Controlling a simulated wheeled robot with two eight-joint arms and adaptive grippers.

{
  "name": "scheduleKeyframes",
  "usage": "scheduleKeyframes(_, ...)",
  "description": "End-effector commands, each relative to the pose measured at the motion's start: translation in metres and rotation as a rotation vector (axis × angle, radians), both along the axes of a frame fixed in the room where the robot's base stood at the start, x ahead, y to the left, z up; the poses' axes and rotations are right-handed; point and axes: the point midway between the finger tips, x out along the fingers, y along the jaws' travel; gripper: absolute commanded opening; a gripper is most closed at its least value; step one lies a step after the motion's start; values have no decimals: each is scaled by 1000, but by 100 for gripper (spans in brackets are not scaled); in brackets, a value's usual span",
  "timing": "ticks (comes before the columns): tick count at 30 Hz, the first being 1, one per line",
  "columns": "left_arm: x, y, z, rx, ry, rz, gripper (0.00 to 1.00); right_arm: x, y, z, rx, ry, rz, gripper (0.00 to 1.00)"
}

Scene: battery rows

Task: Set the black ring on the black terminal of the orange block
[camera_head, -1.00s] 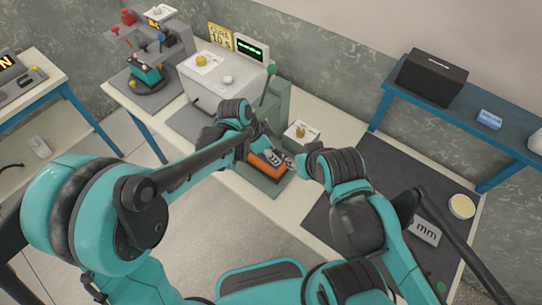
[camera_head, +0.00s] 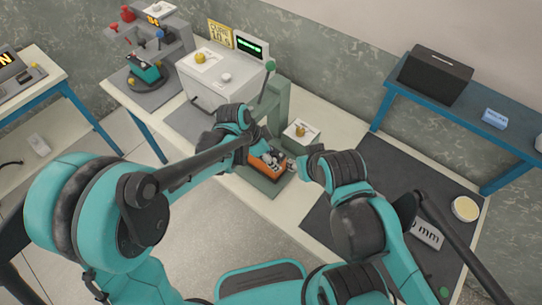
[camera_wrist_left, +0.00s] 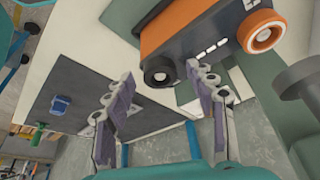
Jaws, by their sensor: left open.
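The orange block (camera_head: 266,168) sits on a green-grey base in the middle of the bench. In the left wrist view the orange block (camera_wrist_left: 190,38) has a black top and two round terminals. The black terminal (camera_wrist_left: 158,76) has a dark round rim with a grey centre; I cannot clearly separate the black ring from it. The other terminal (camera_wrist_left: 262,32) has an orange ring around it. My left gripper (camera_wrist_left: 159,72) is open, its fingertips apart on either side of the black terminal. My right gripper (camera_head: 300,166) is right of the block; its fingers are too small to read.
A green lever post (camera_head: 270,100) stands behind the block. A white box with a brass knob (camera_head: 301,133) is behind and right. A larger white machine (camera_head: 222,80) stands left. The dark mat (camera_head: 390,170) has bare room at right.

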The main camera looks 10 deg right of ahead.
Motion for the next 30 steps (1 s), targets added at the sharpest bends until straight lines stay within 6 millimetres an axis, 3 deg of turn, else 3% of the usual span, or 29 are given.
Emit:
scheduleKeyframes(16, -5, 38, 97, 0, -1, 1, 56, 0, 0, 34, 0, 0, 0, 40)
scheduleKeyframes(21, -6, 45, 111, 0, -1, 1, 56, 0, 0, 37, 0, 0, 0, 40)
scheduleKeyframes(30, -7, 53, 117, 2, -2, 33, 56, 0, 0, 37, 0, 0, 0, 40)
